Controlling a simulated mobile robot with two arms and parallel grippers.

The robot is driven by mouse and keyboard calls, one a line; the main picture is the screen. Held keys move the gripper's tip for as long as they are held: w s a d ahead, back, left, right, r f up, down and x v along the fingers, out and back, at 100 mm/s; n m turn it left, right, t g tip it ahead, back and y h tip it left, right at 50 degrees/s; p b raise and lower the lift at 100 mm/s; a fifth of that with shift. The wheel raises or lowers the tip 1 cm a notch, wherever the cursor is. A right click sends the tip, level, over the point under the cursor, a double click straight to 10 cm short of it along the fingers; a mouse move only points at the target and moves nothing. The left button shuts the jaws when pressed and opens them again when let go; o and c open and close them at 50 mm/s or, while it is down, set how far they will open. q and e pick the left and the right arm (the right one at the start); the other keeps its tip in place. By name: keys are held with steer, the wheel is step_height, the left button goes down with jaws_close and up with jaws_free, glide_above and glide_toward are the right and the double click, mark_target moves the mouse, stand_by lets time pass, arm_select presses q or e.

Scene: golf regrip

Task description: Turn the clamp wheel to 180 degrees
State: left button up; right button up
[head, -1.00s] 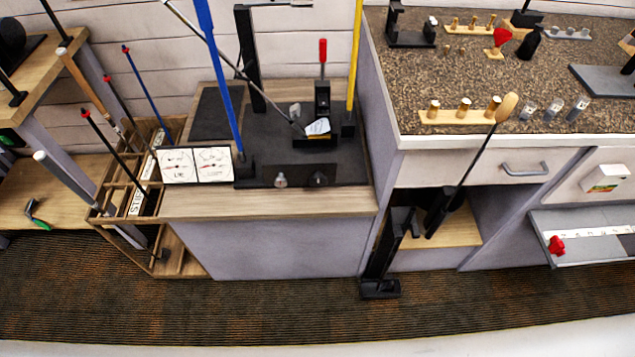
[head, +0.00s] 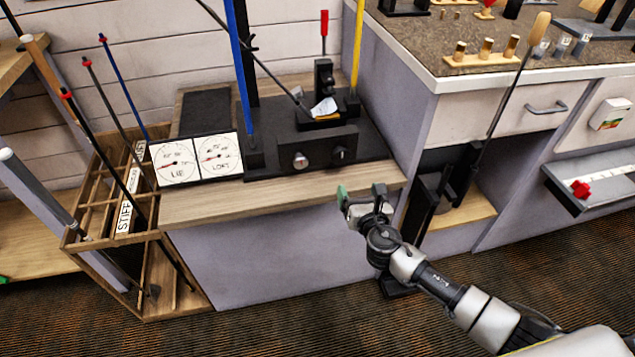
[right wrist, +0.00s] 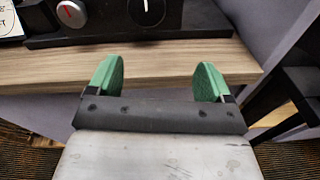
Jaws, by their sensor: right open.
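The black bending machine (head: 320,144) stands on the wooden bench. Its front face carries a silver knob (head: 300,160) with a red mark and, to its right, a black knob (head: 340,155) with a white pointer line. I cannot tell for certain which of the two is the clamp wheel. Both show at the top of the right wrist view, the silver knob (right wrist: 71,13) and the black knob (right wrist: 147,10), whose pointer is near upright. My right gripper (head: 361,190) is open and empty, in front of the bench edge and apart from both knobs. Its green fingertips (right wrist: 158,78) are spread wide. My left gripper is out of view.
The wooden bench edge (head: 280,205) lies between my right gripper and the machine. The LIE and LOFT dials (head: 195,158) stand left of the knobs. A red-handled lever (head: 324,30) and blue (head: 240,80) and yellow (head: 357,45) bars rise from the machine.

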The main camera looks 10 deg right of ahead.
mark_target(342, 158)
steer(key=shift+n+t+y, duration=0.3)
steer(key=shift+n+t, duration=0.2)
steer(key=shift+n, duration=0.4)
steer(key=w, duration=0.2)
steer(key=w+a+r+b, duration=0.1)
steer(key=w, duration=0.1)
steer(key=w+r, duration=0.1)
steer(key=w, duration=0.1)
steer(key=shift+w+a+r, duration=0.15)
steer(key=shift+a, duration=0.1)
steer(key=w+b, duration=0.1)
steer(key=w, duration=0.3)
steer(key=shift+a+b, duration=0.1)
steer(key=shift+b, duration=0.25)
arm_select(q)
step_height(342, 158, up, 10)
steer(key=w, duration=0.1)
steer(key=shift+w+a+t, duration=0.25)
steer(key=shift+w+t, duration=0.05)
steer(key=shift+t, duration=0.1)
arm_select(e)
steer(key=shift+w, duration=0.35)
steer(key=c, duration=0.9)
